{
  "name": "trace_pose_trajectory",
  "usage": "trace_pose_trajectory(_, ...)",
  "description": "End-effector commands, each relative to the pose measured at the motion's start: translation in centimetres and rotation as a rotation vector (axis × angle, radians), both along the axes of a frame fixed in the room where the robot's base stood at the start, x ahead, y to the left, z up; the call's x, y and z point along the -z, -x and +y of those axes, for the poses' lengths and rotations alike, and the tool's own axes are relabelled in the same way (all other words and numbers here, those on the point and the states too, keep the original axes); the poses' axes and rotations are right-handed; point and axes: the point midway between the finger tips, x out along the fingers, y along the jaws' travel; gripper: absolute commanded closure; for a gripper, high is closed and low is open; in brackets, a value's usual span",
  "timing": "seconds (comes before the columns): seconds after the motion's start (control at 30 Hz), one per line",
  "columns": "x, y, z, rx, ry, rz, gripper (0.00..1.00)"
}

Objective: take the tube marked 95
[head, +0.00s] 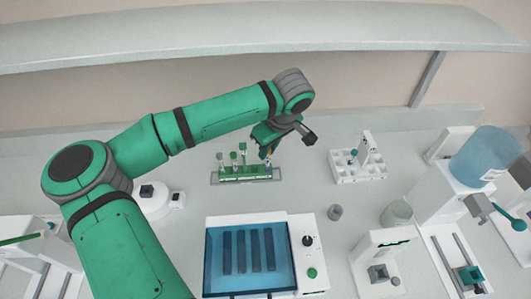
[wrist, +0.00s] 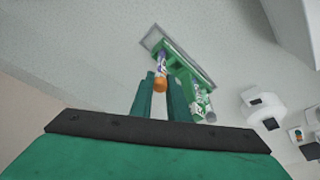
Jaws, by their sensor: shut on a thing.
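My gripper (wrist: 161,88) is shut on a tube with an orange cap (wrist: 160,85) and purple marks on its label. No number can be read on it. The green tube rack (wrist: 187,62) is just beyond the held tube. I cannot tell whether the tube's lower end is still in its hole. In the head view my gripper (head: 265,152) is over the right end of the green rack (head: 245,174). Other tubes (head: 234,158) stand upright in the left and middle of the rack. In the wrist view a green-marked tube (wrist: 199,100) with a grey cap is beside the right finger.
A white rack (head: 358,168) stands right of the green rack. A blue-lidded device (head: 249,255) is in front, with a small grey cup (head: 335,212) beside it. A round white device (head: 152,203) is at left. A shelf (head: 250,35) hangs above the back.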

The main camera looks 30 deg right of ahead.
Motion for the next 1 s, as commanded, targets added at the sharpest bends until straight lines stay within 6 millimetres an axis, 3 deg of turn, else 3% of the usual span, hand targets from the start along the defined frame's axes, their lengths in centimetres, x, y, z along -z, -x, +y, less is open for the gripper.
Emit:
trace_pose_trajectory(0.17,-2.3,0.0,0.1,-0.001,-0.001,-0.004,0.97)
trace_pose_trajectory(0.5,-8.3,3.9,3.6,0.0,-0.001,-0.005,0.97)
trace_pose_trajectory(0.7,-10.1,7.4,6.6,-0.001,-0.002,-0.003,0.97)
trace_pose_trajectory(1.0,-11.7,10.2,8.9,-0.001,-0.001,-0.001,0.97)
